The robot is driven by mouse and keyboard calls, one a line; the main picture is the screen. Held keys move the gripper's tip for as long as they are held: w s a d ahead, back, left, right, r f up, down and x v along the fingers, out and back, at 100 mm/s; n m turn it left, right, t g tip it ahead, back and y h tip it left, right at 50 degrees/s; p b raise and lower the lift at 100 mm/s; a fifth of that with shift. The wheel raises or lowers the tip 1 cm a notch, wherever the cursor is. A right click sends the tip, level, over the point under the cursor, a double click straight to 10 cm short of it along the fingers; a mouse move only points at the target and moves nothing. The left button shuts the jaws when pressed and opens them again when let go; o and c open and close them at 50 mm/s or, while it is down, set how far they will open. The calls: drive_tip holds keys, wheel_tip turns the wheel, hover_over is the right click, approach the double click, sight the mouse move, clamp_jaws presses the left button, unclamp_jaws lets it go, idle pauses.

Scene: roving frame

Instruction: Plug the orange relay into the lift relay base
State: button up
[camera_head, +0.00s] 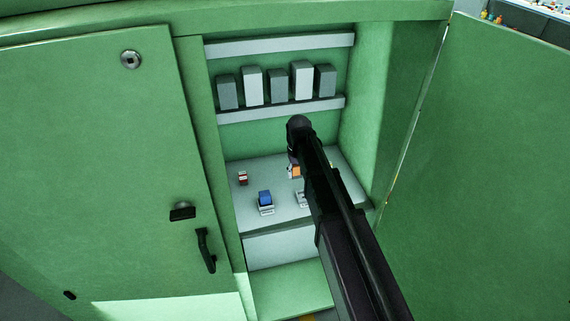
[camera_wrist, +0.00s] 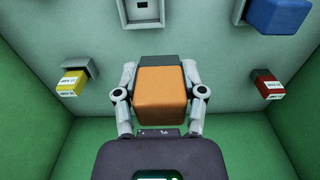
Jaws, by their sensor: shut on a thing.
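The orange relay (camera_wrist: 162,95) is a block with a dark grey end, held between the two fingers of my gripper (camera_wrist: 158,72) in the wrist view. A bit of the relay (camera_head: 295,171) shows beside my arm in the head view. A pale relay base (camera_wrist: 142,12) with a dark slot, empty, is at the top of the wrist view, apart from the relay. In the head view this base (camera_head: 301,199) is partly hidden by my arm. I cannot read which base is the lift one. My gripper's fingers are hidden in the head view.
A blue relay (camera_head: 265,198) sits in a base to the left of the empty one. A red-fronted part (camera_head: 242,178) and a yellow-fronted part (camera_wrist: 73,82) stick out from the panel. Grey modules (camera_head: 277,85) line the rail above. Green cabinet walls (camera_head: 375,100) enclose the space.

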drive_tip(key=s+d, duration=0.1)
drive_tip(key=s+d+r, duration=0.1)
drive_tip(key=s+d, duration=0.1)
drive_tip(key=shift+s+r+p, duration=0.1)
drive_tip(key=shift+r+p, duration=0.05)
drive_tip(key=shift+p, duration=0.25)
drive_tip(key=b, duration=0.6)
hover_over(304, 198)
drive_tip(key=shift+s+f, duration=0.1)
drive_tip(key=shift+f, duration=2.8)
drive_tip(key=shift+f+b, duration=1)
drive_tip(key=shift+f, duration=0.1)
drive_tip(key=o, duration=1.2)
drive_tip(key=shift+r, duration=0.15)
